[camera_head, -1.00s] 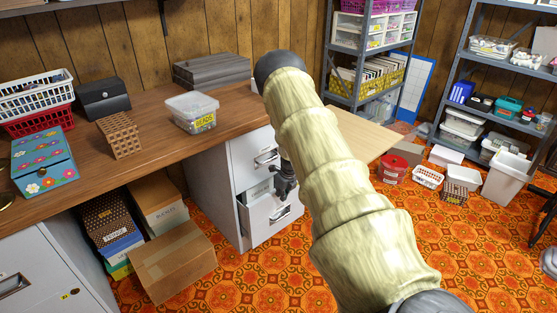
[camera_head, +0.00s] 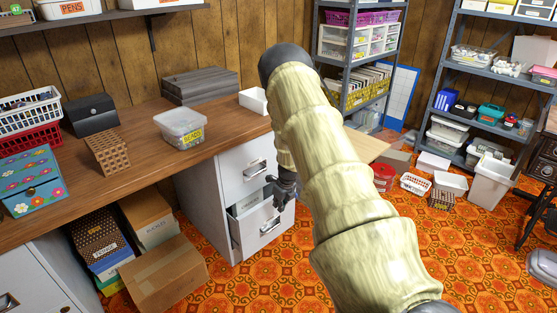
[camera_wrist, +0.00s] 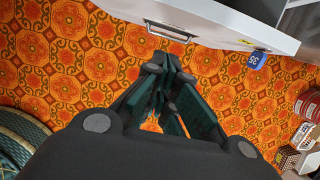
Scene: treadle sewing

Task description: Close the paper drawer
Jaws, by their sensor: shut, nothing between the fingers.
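The white filing cabinet (camera_head: 205,200) stands under the wooden desk's right end. Its lower drawer (camera_head: 250,240) is pulled out part way, with its open top showing; the upper drawer (camera_head: 243,168) is shut. I cannot read which holds paper. My gripper (camera_head: 283,202) is shut and empty, at the lower drawer's front near its top right edge, partly overlapping it. In the wrist view, the drawer front (camera_wrist: 225,25) and its handle (camera_wrist: 168,32) lie just beyond my fingertips (camera_wrist: 167,62), with a small apparent gap. Whether they touch is unclear.
A cardboard box (camera_head: 163,272) sits on the floor left of the cabinet. The patterned orange floor (camera_head: 275,285) before the drawer is clear. Baskets and bins stand at right.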

